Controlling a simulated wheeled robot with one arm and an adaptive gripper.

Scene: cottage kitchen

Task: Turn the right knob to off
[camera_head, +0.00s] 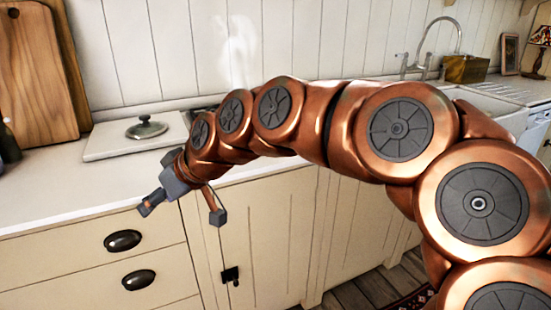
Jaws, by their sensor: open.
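I cannot make out the right knob; my arm covers part of the counter and cabinet front where it could be. A dark strip (198,113), perhaps the edge of a hob, shows behind my arm, with pale steam (238,50) rising above that area. My gripper (182,212) hangs in front of the counter's front edge, near the drawers. Its two fingers are spread wide, with nothing between them.
A round grey lid (146,128) lies on a pale board (107,145) on the counter. Wooden cutting boards (35,75) lean at the left. Dark drawer pulls (122,241) stick out below the gripper. A sink tap (428,50) and wooden box (466,69) stand at the back right.

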